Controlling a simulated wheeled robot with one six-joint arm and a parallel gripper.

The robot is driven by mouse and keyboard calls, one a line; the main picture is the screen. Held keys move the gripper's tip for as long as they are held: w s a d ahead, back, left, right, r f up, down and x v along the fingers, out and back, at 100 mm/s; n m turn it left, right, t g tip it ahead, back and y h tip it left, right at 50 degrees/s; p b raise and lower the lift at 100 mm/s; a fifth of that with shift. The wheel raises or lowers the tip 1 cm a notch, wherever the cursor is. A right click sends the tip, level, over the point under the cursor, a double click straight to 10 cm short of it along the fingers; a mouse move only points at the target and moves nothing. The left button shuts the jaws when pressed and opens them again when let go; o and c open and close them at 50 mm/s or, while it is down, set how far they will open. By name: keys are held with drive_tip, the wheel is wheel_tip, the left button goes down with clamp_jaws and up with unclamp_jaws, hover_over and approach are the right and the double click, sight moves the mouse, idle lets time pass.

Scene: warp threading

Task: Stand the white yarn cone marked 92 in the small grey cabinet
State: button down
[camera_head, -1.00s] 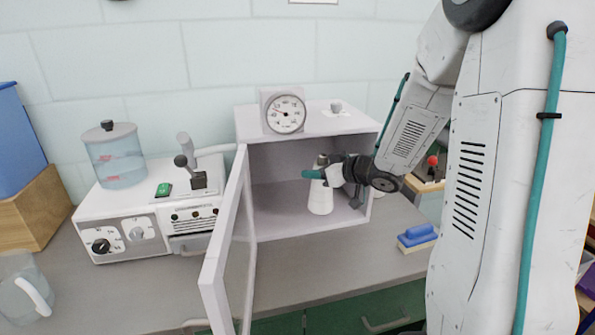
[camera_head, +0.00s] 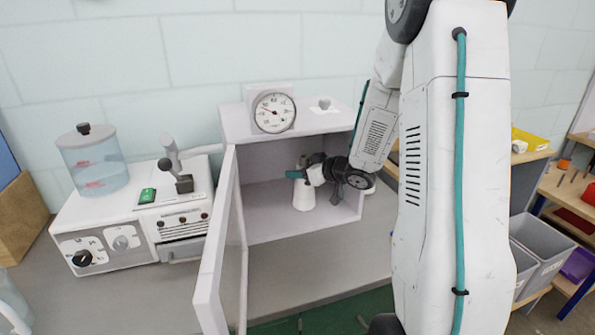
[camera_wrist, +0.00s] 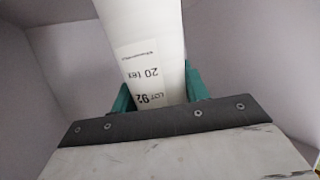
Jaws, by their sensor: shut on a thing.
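The white yarn cone (camera_head: 304,196) is upright inside the small grey cabinet (camera_head: 283,228), at the right of its opening. In the wrist view the cone (camera_wrist: 150,35) carries a label reading 20 tex and LOT 92. My gripper (camera_head: 303,174) is shut on the cone near its upper part; its teal fingers flank the cone in the wrist view (camera_wrist: 155,98). The cabinet door (camera_head: 222,240) is swung open to the left. The cone's base looks at or close to the cabinet floor; I cannot tell whether it touches.
A dial gauge (camera_head: 273,113) stands on the cabinet top. A white machine (camera_head: 130,215) with a clear water tank (camera_head: 92,160) stands left. The cabinet's right wall is close to my gripper. Grey bins (camera_head: 540,250) are at the right.

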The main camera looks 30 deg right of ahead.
drive_tip(key=shift+f, duration=0.1)
drive_tip(key=c, duration=0.7)
unclamp_jaws()
drive_tip(key=v, duration=1.2)
drive_tip(key=shift+a, duration=0.1)
